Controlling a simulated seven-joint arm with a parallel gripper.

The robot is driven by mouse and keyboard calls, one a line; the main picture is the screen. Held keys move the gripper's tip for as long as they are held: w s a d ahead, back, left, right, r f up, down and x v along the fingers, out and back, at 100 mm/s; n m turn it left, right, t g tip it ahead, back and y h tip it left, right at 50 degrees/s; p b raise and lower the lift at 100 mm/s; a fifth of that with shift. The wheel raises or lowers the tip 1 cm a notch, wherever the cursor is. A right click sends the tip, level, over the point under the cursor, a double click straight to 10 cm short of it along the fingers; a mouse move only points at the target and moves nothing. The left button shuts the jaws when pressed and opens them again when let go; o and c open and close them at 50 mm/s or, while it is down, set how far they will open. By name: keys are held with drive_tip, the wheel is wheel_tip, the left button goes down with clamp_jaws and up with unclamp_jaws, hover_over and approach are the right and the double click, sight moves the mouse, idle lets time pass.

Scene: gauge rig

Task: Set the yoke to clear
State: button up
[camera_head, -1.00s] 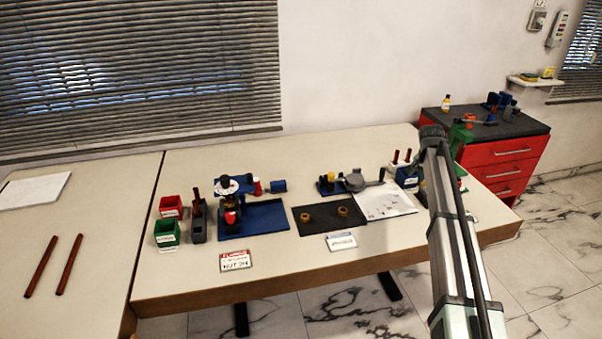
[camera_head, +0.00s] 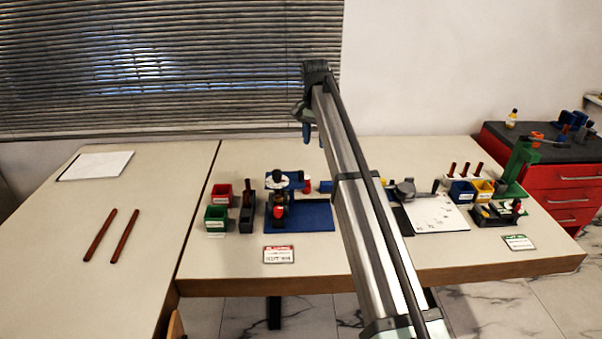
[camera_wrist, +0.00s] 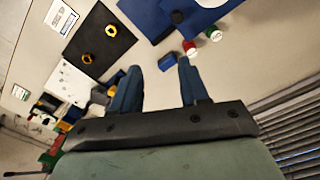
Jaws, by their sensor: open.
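No part that I can surely name the yoke stands out. A rig with a dark post and a white disc on top (camera_head: 280,178) stands at a blue plate (camera_head: 305,219). A grey round fixture with an arm (camera_head: 405,187) is farther right, partly hidden by my arm. My gripper (camera_wrist: 160,67) is open and empty, high above the table. In the wrist view the blue block appears between its fingertips; no contact is visible.
Red and green bins (camera_head: 216,219) stand left of the rig. A red-headed card (camera_head: 279,254) lies in front. A black mat (camera_wrist: 98,42) bears two yellow rings. Several bins and a green stand (camera_head: 515,170) are at right. Two brown rods (camera_head: 112,236) lie on the left table.

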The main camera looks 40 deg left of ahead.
sight(301, 171)
drive_tip(key=s+a+r, duration=0.1)
drive_tip(key=s+a, duration=0.2)
drive_tip(key=s, duration=0.1)
drive_tip(key=shift+n, duration=0.3)
drive_tip(key=f, duration=1.3)
drive_tip(key=shift+w+d+f, duration=0.15)
drive_tip(key=shift+w+d, duration=0.05)
drive_tip(key=shift+c, duration=0.2)
clamp_jaws()
